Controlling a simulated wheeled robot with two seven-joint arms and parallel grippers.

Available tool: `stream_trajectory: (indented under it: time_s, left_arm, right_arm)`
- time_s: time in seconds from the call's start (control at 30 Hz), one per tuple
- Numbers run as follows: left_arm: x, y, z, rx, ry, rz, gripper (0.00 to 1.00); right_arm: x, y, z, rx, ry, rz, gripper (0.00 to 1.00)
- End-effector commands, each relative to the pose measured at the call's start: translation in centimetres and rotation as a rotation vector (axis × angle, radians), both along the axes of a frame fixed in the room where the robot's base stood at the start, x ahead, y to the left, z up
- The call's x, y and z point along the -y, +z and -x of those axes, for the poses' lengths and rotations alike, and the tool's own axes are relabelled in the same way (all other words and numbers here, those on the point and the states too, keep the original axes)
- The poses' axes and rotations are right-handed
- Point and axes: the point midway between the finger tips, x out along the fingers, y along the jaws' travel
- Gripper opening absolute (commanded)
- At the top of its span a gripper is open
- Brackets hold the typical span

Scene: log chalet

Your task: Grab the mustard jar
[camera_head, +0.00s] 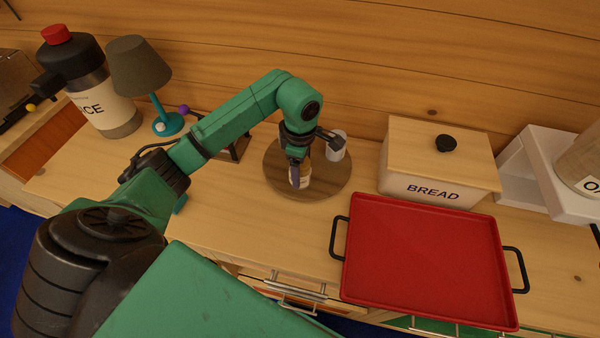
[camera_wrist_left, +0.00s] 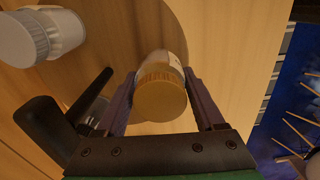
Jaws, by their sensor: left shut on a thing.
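The mustard jar (camera_wrist_left: 160,92), a small jar with a ridged mustard-gold lid, is between the two fingers of my left gripper (camera_wrist_left: 165,105) in the left wrist view. The fingers are shut on it. In the head view the left gripper (camera_head: 300,172) points down at the jar (camera_head: 304,182), over a round wooden board (camera_head: 330,181). The gripper hides much of the jar there. I cannot tell whether the jar touches the board. My right gripper is not in view.
A white-lidded jar (camera_head: 336,146) stands close behind the gripper on the round board; it also shows in the left wrist view (camera_wrist_left: 50,38). A red tray (camera_head: 425,262) and a bread box (camera_head: 440,165) are to the right. A lamp (camera_head: 140,70) and a large bottle (camera_head: 95,95) stand left.

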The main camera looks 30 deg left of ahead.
Motion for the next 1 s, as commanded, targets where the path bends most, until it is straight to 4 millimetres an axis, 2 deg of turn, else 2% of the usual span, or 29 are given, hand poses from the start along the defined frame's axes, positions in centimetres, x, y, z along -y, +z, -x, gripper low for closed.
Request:
stream_trajectory:
  time_s: [0.17,0.27,0.4,0.6,0.8,1.0]
  left_arm:
    - [-0.1,3.6,-0.2,0.01,0.0,-0.002,0.0]
    - [-0.1,6.5,-0.2,0.009,0.0,-0.001,0.0]
    - [-0.2,11.1,-0.1,0.008,0.001,-0.005,0.0]
    - [-0.1,15.8,-0.1,0.006,0.001,-0.003,0.0]
    - [-0.1,18.2,0.0,0.002,0.0,-0.001,0.0]
    - [-0.1,18.6,0.0,0.0,0.0,-0.001,0.0]
  right_arm:
    - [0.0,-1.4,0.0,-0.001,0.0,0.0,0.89]
    - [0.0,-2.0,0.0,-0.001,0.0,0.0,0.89]
    - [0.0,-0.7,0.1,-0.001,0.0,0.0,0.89]
    - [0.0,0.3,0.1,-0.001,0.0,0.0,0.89]
    - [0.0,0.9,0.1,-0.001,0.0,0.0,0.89]
    - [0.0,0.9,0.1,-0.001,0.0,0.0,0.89]
